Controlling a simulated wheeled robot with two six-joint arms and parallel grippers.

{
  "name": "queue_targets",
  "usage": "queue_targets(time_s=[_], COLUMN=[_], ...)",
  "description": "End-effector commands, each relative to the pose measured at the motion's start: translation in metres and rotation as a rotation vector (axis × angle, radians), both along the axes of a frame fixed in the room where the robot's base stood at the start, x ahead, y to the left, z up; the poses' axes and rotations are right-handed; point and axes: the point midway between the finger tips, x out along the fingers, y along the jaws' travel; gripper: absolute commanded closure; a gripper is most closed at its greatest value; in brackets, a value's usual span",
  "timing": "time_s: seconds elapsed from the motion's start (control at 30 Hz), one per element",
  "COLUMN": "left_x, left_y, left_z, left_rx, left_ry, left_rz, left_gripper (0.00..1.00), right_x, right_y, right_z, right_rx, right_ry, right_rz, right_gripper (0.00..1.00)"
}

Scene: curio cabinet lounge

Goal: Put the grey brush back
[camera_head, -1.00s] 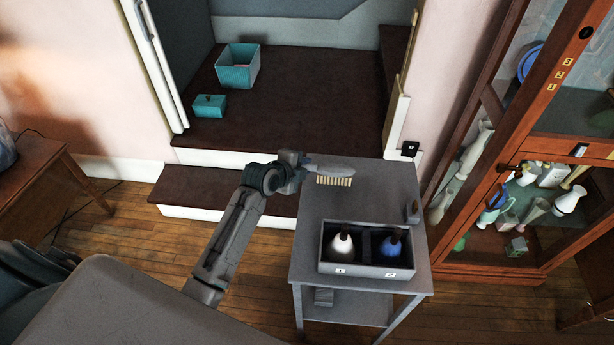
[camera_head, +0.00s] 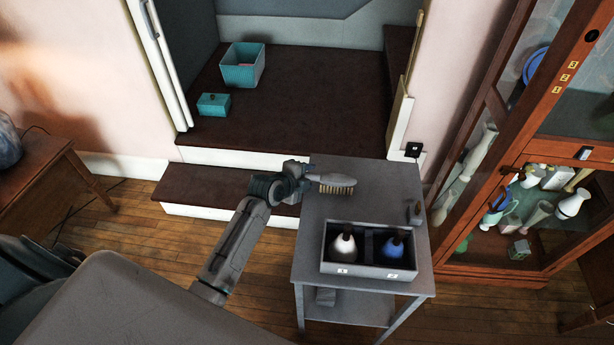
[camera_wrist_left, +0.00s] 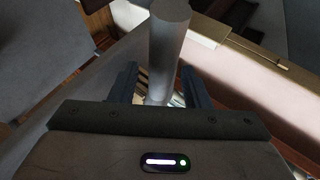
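The grey brush (camera_head: 332,181), with pale tan bristles underneath, is over the back left of the grey side table (camera_head: 375,180). Its bristle end points right and dips slightly. My left gripper (camera_head: 302,178) is shut on the grey handle at the table's left edge. In the left wrist view the handle (camera_wrist_left: 168,45) runs between the two fingers (camera_wrist_left: 158,88), and a little of the bristles shows beside it. I cannot tell whether the bristles touch the tabletop. My right gripper is not in view.
A grey two-compartment box (camera_head: 368,270) at the table's front holds a white bottle (camera_head: 345,246) and a blue bottle (camera_head: 392,248). A small grey object (camera_head: 415,213) stands at the right edge. A glass cabinet (camera_head: 470,180) is right; teal boxes (camera_head: 243,70) sit on the alcove floor.

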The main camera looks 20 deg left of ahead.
Motion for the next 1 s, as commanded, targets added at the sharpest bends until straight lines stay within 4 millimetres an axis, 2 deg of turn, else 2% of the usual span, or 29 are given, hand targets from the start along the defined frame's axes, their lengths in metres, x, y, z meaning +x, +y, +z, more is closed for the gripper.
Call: queue_targets(time_s=[0.17, 0.23, 0.7, 0.83, 1.0], left_x=[0.0, -0.006, -0.079, -0.091, -0.098], left_y=[0.0, 0.002, 0.02, 0.023, 0.024], left_z=[0.005, 0.005, 0.053, 0.062, 0.068], left_rx=[0.0, 0.002, 0.003, 0.002, 0.0], left_ry=[0.0, 0.0, -0.001, -0.001, 0.0], left_rz=[0.0, 0.0, -0.002, -0.002, -0.001], left_gripper=[0.57, 0.57, 0.57, 0.57, 0.57], right_x=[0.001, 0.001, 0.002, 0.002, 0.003], right_y=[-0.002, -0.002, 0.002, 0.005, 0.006], right_z=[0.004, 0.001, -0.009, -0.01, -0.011], right_rx=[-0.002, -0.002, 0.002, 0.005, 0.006], right_ry=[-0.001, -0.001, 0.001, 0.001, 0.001], right_rz=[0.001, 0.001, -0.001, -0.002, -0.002], right_gripper=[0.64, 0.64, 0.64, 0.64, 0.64])
